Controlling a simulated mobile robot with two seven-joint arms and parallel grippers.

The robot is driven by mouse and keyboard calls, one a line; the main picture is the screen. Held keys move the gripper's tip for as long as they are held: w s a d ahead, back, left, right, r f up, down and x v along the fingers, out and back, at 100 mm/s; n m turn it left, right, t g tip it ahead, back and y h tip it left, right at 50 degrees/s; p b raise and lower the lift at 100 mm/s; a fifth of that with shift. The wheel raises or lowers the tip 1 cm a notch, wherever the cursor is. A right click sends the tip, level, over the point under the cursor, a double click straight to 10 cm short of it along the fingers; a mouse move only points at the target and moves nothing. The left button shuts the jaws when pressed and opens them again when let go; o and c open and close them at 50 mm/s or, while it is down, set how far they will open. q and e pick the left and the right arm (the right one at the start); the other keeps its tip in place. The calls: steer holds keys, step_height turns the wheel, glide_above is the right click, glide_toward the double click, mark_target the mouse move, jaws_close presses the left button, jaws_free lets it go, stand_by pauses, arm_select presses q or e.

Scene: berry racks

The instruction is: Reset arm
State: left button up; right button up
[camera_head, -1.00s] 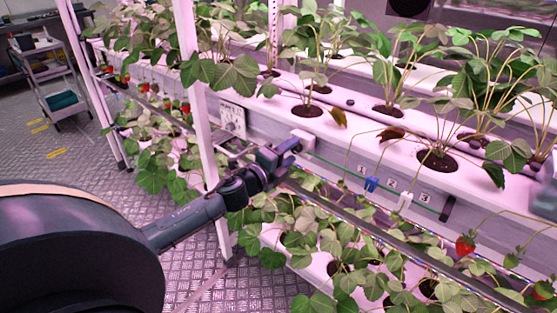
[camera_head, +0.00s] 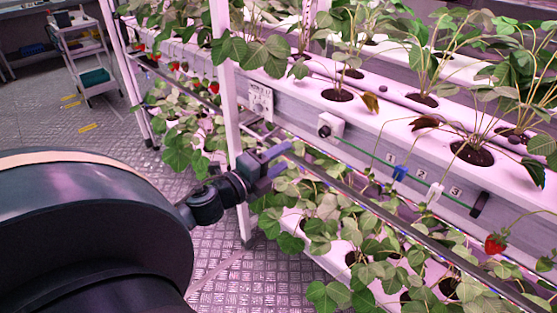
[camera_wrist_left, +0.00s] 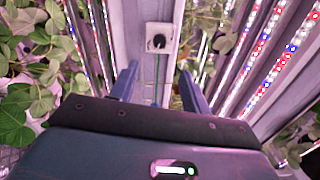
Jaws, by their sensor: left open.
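My left gripper (camera_head: 277,160) is open and empty in the head view, in front of the rack's lower rail. In the left wrist view its two blue-grey fingers (camera_wrist_left: 158,85) stand apart with nothing between them. Beyond them a white socket box with a dark round knob (camera_wrist_left: 158,40) sits on the rack's side panel. The same box with its knob (camera_head: 328,127) shows in the head view, to the right of my gripper and apart from it. My right gripper is not in view.
The rack's white upright (camera_head: 224,90) stands just behind my left arm. Strawberry plants fill both tiers. A cart (camera_head: 82,60) stands at the back left, with open metal floor before it.

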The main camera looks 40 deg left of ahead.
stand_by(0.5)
arm_select(q)
steer(key=s+d+f+n+g+p, duration=0.2)
steer(key=s+d+f+n, duration=0.2)
steer(key=d+f+n, duration=0.1)
steer(key=s+d+f+n+g+h+p, duration=0.1)
steer(key=s+d+f+n+g, duration=0.1)
steer(key=s+d+f+n, duration=0.3)
steer(key=s+d+f+n+g+p, duration=0.2)
steer(key=s+d+f+n, duration=0.3)
steer(key=d, duration=0.7)
steer(key=f+n+g, duration=0.1)
steer(key=n, duration=0.1)
steer(key=shift+n+h+p, duration=0.3)
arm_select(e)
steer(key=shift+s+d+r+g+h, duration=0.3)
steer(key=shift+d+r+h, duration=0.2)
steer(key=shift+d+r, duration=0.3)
arm_select(q)
steer(key=shift+d+f, duration=0.1)
